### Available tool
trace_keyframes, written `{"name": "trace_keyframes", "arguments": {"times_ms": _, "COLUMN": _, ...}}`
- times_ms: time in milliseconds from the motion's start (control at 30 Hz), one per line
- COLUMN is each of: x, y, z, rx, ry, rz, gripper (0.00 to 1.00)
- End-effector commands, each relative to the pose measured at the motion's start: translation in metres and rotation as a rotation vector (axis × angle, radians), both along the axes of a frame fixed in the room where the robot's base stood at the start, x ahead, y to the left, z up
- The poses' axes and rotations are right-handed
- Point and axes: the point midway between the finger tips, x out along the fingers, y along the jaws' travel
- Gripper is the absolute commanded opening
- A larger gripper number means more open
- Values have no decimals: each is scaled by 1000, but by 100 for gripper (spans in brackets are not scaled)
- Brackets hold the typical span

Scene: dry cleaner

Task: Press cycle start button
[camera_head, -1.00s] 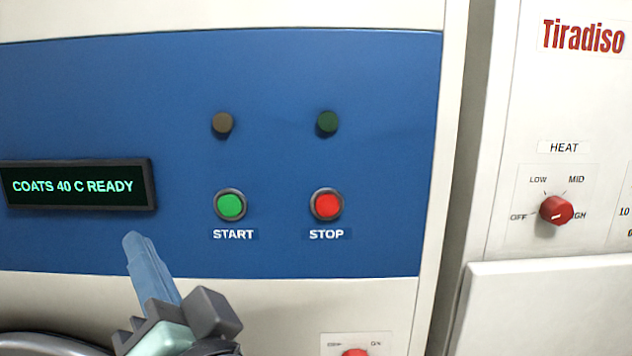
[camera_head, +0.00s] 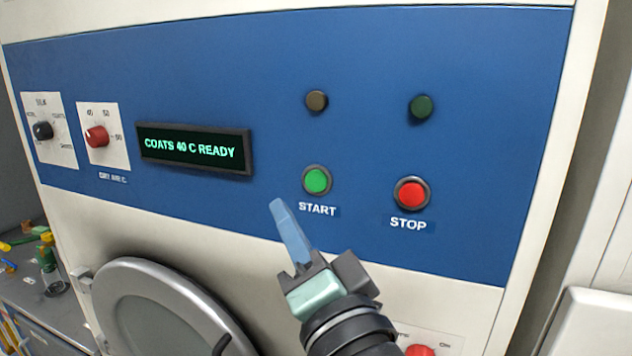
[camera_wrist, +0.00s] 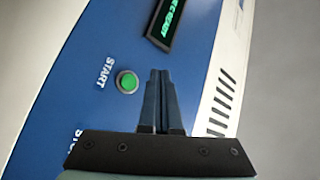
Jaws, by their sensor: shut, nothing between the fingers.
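The green START button (camera_head: 317,180) sits in a dark ring on the blue panel, above its START label. It also shows in the wrist view (camera_wrist: 128,82), left of the fingers. My gripper (camera_head: 278,204) is shut and empty, its blue fingertips below and left of the button in the head view. I cannot tell how far the tips are from the panel, but they do not cover the button. The display (camera_head: 194,148) reads COATS 40 C READY.
The red STOP button (camera_head: 411,193) is right of START. Two unlit lamps, amber (camera_head: 316,101) and green (camera_head: 420,107), are above. A red knob (camera_head: 96,136) and a black knob (camera_head: 43,131) are at left. A round door (camera_head: 140,270) is below.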

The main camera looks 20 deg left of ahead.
Motion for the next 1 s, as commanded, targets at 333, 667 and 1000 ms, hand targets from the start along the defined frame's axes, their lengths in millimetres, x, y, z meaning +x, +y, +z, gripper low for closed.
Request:
{"name": "trace_keyframes", "arguments": {"times_ms": 333, "x": 50, "y": -3, "z": 0, "rx": 3, "ry": -1, "rz": -2, "gripper": 0}}
{"name": "trace_keyframes", "arguments": {"times_ms": 667, "x": 71, "y": -3, "z": 0, "rx": 1, "ry": -1, "rz": 0, "gripper": 0}}
{"name": "trace_keyframes", "arguments": {"times_ms": 1000, "x": 72, "y": -3, "z": 0, "rx": 0, "ry": 0, "rz": -1, "gripper": 0}}
